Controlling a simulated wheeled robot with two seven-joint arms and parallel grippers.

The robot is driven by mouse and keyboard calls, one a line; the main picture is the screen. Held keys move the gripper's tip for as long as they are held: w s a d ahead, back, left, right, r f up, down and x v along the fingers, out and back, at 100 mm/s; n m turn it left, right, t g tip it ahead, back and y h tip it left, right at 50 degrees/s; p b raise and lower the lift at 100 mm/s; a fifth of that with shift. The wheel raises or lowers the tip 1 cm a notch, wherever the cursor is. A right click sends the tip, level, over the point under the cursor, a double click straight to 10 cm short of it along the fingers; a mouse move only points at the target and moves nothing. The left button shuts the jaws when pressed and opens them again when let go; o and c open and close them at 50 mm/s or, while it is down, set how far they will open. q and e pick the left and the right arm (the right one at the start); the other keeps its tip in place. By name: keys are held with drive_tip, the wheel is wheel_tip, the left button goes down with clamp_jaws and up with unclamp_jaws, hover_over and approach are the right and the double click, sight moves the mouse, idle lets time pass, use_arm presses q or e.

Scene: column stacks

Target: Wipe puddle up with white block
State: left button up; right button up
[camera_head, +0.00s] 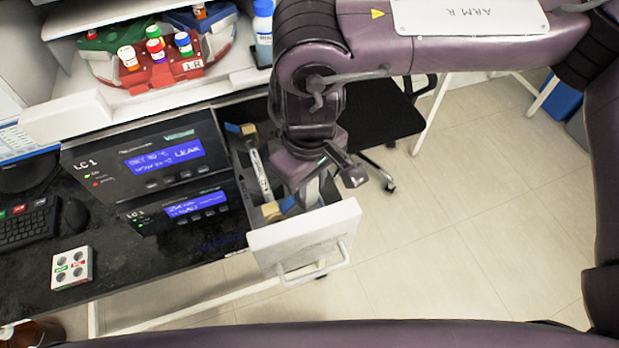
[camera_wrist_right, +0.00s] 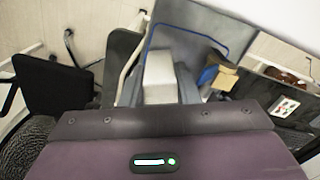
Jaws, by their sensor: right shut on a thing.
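My right gripper (camera_head: 318,180) reaches down into the open drawer (camera_head: 305,240) and is shut on a white block (camera_head: 309,192). In the right wrist view the block (camera_wrist_right: 158,78) sits between the fingers, above the drawer's grey floor, its lower end hidden by the gripper body. I cannot tell whether it touches the floor. A faint dark, glossy patch that looks like the puddle (camera_head: 222,243) lies on the black bench in front of the lower LC unit; its edges are hard to see. My left gripper is not in view.
The drawer also holds a white tube (camera_head: 260,176) and blue-and-tan pieces (camera_head: 272,211). Left of it stand stacked LC units (camera_head: 150,160), the upper display reading LEAK. A small white vial rack (camera_head: 72,268) and a keyboard (camera_head: 28,224) are on the bench. A vial carousel (camera_head: 160,60) is above.

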drive_tip(key=shift+w+a+f, duration=0.1)
drive_tip(key=shift+w+a, duration=0.2)
drive_tip(key=shift+w, duration=0.65)
drive_tip(key=shift+w+a, duration=0.3)
drive_tip(key=shift+w, duration=0.6)
drive_tip(key=shift+s+d+p, duration=0.3)
drive_tip(key=shift+s+p, duration=0.05)
drive_tip(key=shift+s, duration=0.45)
drive_tip(key=shift+s+d, duration=0.2)
drive_tip(key=shift+s, duration=0.5)
drive_tip(key=shift+s+d, duration=0.2)
drive_tip(key=shift+s, duration=0.45)
drive_tip(key=shift+w+a+p, duration=0.1)
drive_tip(key=shift+w+a, duration=0.15)
drive_tip(key=shift+w, duration=0.5)
drive_tip(key=shift+w+a+p, duration=0.1)
drive_tip(key=shift+w+a, duration=0.1)
drive_tip(key=shift+w, duration=0.5)
drive_tip(key=shift+w+a+p, duration=0.1)
drive_tip(key=shift+w+a, duration=0.15)
drive_tip(key=shift+w, duration=0.5)
wheel_tip(320, 180, up, 9)
drive_tip(key=p, duration=0.9)
